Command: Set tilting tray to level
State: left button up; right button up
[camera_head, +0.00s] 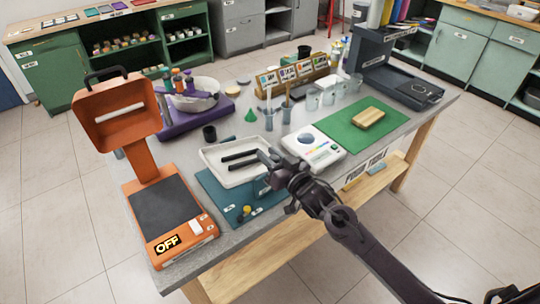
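The tilting tray (229,175) is a shallow white tray on a teal base (222,203) near the front edge of the grey table. A small yellow knob (246,210) sits on the base's front part. My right gripper (265,166) is at the tray's right front side, at or very near its rim. Its fingers are small and dark, so contact and opening are unclear. It hides the tray's right front corner. My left gripper is out of view.
An orange device (168,215) marked OFF stands left of the tray. A white device with a round dial (313,141) and a green mat (340,124) with a wooden block (368,117) are to the right. A dark cup (209,133) and green cone (250,115) stand behind.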

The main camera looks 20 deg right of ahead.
grip_shut()
jog(key=shift+s+a+r+n, duration=0.1)
jog(key=shift+s+a+n, duration=0.1)
jog(key=shift+a+n, duration=0.4)
jog(key=shift+s+a+r+n, duration=0.15)
jog(key=shift+a+n, duration=0.25)
jog(key=shift+n, duration=0.4)
jog(key=shift+f, duration=0.1)
jog(key=o, duration=0.9)
grip_release()
jog(key=shift+c, duration=0.2)
jog(key=b+v, duration=0.1)
jog(key=v, duration=0.6)
jog(key=shift+s+d+b, duration=0.15)
jog(key=shift+s+b, duration=0.2)
